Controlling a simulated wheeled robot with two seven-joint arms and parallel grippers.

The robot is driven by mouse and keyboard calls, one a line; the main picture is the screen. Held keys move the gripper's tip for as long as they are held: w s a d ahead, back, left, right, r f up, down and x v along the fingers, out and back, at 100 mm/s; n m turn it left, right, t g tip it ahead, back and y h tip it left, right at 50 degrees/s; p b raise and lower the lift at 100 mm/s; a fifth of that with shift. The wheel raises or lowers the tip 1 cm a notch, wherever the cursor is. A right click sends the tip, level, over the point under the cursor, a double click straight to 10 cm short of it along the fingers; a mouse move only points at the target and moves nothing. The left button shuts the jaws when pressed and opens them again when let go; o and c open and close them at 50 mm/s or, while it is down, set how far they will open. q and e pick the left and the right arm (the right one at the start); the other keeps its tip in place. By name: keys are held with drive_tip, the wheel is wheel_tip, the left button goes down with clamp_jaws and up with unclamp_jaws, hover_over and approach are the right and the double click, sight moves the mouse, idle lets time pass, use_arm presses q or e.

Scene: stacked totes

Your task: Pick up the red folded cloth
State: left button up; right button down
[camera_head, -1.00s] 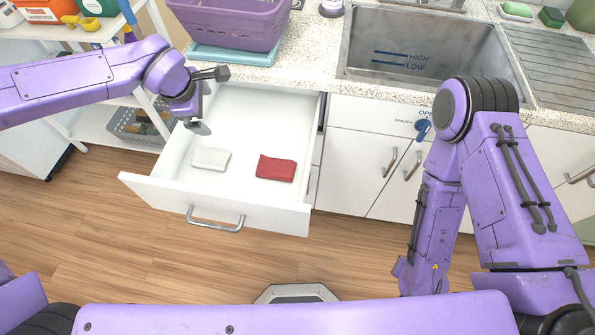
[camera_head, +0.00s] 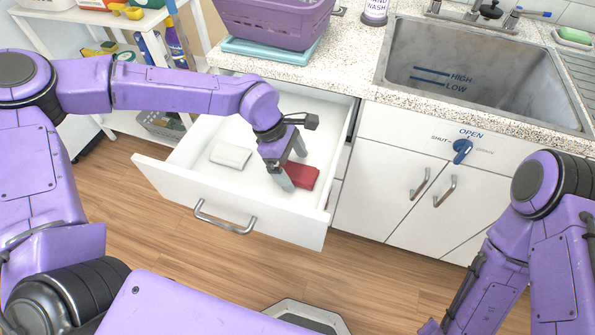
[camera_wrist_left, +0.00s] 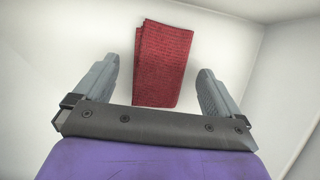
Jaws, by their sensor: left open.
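The red folded cloth (camera_head: 303,176) lies flat in the open white drawer (camera_head: 225,206), toward its right side. My left gripper (camera_head: 287,176) is over the drawer at the cloth, pointing down, and hides its left part in the head view. In the left wrist view the cloth (camera_wrist_left: 162,62) appears between and just beyond the two open fingers (camera_wrist_left: 160,88), with a gap on each side. Nothing is held. Whether the fingertips are level with the cloth or above it I cannot tell. My right arm shows at the right edge, but its gripper is out of view.
A white folded cloth (camera_head: 230,156) lies left of the red one in the drawer. The drawer's walls and front panel surround both. The counter (camera_head: 355,85) with a purple basket (camera_head: 275,22) and a sink (camera_head: 480,66) stands behind.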

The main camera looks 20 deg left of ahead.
use_arm(q)
drive_tip(key=shift+d+f, duration=0.2)
drive_tip(key=shift+f, duration=0.35)
drive_tip(key=c, duration=1.1)
drive_tip(key=shift+r, duration=0.15)
